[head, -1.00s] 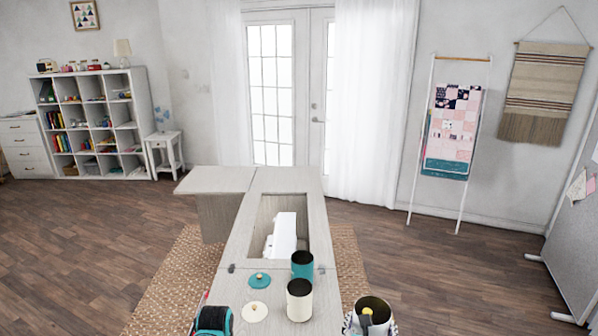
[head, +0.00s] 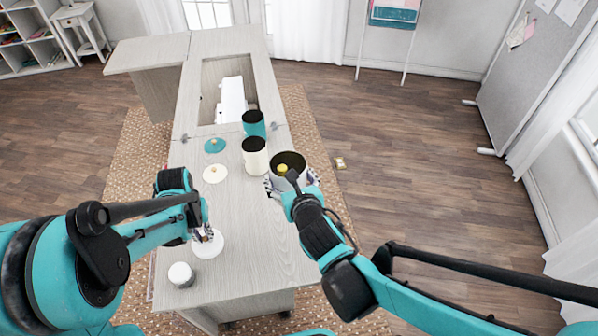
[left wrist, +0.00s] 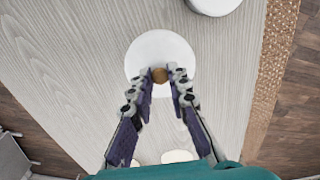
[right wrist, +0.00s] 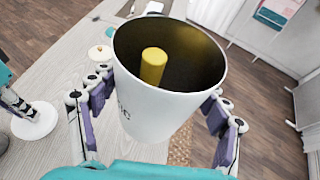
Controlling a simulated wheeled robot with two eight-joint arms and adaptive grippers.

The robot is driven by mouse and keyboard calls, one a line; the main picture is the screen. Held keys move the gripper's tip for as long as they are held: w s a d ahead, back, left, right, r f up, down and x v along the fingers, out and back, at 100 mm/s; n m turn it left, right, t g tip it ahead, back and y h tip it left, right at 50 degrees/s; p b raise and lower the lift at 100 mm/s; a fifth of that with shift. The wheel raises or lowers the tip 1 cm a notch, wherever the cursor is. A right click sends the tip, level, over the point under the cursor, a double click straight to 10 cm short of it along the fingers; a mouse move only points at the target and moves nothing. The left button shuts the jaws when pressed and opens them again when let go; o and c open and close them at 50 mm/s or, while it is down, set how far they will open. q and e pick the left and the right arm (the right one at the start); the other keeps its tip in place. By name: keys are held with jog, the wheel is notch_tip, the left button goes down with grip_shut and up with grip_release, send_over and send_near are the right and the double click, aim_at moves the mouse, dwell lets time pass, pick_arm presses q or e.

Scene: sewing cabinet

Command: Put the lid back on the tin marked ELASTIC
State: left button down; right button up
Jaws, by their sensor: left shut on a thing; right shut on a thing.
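A white tin (head: 275,177) is held between my right gripper's fingers (head: 292,183) near the table's right edge. In the right wrist view the tin (right wrist: 150,115) is open-topped, slightly tilted in the picture, with a yellow cylinder (right wrist: 153,66) inside. A round white lid (head: 209,246) is under my left gripper (head: 203,234). In the left wrist view the left gripper (left wrist: 165,80) is shut on the brown knob of the lid (left wrist: 160,48). Whether the lid touches the table is unclear.
A cream tin (head: 255,160) and a teal tin (head: 254,125) stand open left of the held tin. A teal lid (head: 215,145) and a cream lid (head: 215,174) lie beside them. A small white container (head: 181,275) stands at the near left. The near middle tabletop (head: 255,240) is clear.

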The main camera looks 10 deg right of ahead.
pick_arm(q)
jog(key=shift+w, duration=0.1)
jog(key=w+d+r, duration=0.4)
jog(key=d+r, duration=0.2)
jog(key=r, duration=0.3)
jog(key=w+d+r, duration=0.4)
jog(key=d+r, duration=0.1)
jog(key=r, duration=0.3)
jog(key=s+d+r+m, duration=0.1)
jog(key=s+d+r, duration=0.1)
jog(key=d+r, duration=0.5)
jog(key=s+d+r+m, duration=0.2)
jog(key=s+d+r, duration=0.1)
jog(key=d+r, duration=0.4)
notch_tip(320, 180, up, 3)
jog(key=shift+s+d+f, duration=0.1)
jog(key=shift+s+d, duration=0.2)
jog(key=shift+d, duration=0.05)
jog(key=shift+f, duration=2)
jog(key=shift+f, duration=0.15)
